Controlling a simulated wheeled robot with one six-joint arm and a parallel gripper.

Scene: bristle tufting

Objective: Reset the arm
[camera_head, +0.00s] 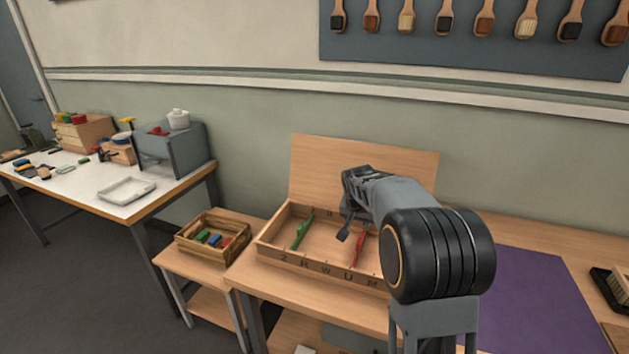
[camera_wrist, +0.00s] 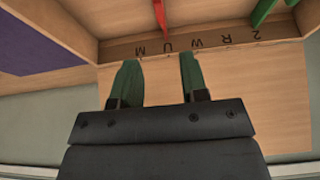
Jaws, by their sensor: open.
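My gripper shows in the wrist view (camera_wrist: 158,75) with its two green-tipped fingers apart and nothing between them. In the head view my gripper (camera_head: 344,232) hangs over the wooden box with letters (camera_head: 322,268) on the bench. My arm bends over from the right and hides part of the box. A green item (camera_head: 302,231) stands in the left part of the box. A red item (camera_head: 359,249) is in its right part, close to my gripper but apart from it as far as I can tell.
A small crate (camera_head: 213,250) with coloured pieces stands left of the box. A purple mat (camera_head: 530,295) lies to the right, with a brush (camera_head: 612,288) beyond it. A white-topped table (camera_head: 75,195) with a grey machine (camera_head: 172,150) stands at far left. Brushes hang on the wall board (camera_head: 470,55).

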